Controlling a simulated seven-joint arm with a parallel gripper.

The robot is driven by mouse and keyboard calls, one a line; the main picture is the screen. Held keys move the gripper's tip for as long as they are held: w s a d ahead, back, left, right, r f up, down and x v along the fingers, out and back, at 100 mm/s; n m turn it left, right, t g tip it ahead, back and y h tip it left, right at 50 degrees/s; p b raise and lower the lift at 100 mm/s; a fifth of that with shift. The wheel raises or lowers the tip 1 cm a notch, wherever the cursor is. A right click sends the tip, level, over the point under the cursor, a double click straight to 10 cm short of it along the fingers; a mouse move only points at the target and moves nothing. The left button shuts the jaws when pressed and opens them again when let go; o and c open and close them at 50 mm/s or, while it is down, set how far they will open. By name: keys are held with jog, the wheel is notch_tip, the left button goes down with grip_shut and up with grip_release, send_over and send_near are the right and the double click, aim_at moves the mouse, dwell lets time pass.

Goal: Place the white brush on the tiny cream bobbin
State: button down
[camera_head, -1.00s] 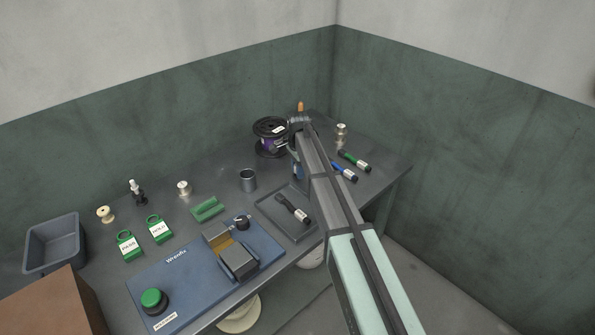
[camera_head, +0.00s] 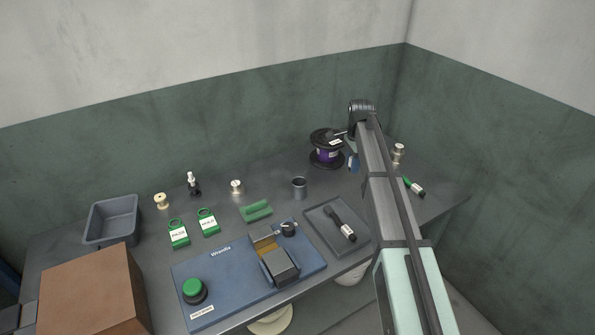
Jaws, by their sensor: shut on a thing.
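The tiny cream bobbin (camera_head: 162,201) stands upright on the table at the back left, beside the blue-grey bin, with nothing on it. My gripper (camera_head: 343,134) is at the back of the table by the big black spool, far to the right of the bobbin. It is mostly hidden by my own arm and small in view. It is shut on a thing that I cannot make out. I cannot pick out the white brush for certain anywhere in view.
The black spool (camera_head: 326,158) is close to my gripper. A tray (camera_head: 318,216) holds a black-handled tool. The blue-grey bin (camera_head: 112,218) is at left.

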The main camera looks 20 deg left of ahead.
jog(key=shift+a+r, duration=0.1)
jog(key=shift+r, duration=0.1)
jog(key=s+a+n, duration=0.1)
jog(key=s+a, duration=0.3)
jog(key=a, duration=0.6)
jog(key=s+a+r+n, duration=0.15)
jog(key=s+a, duration=0.25)
jog(key=a, duration=0.5)
jog(key=s+a+f+n, duration=0.15)
jog(key=s+a, duration=0.25)
jog(key=a, duration=0.6)
notch_tip(320, 180, up, 5)
jog(key=n, duration=1.1)
send_over(160, 196)
jog(key=shift+f, duration=0.2)
jog(key=shift+f, duration=4.9)
jog(key=shift+f, duration=0.1)
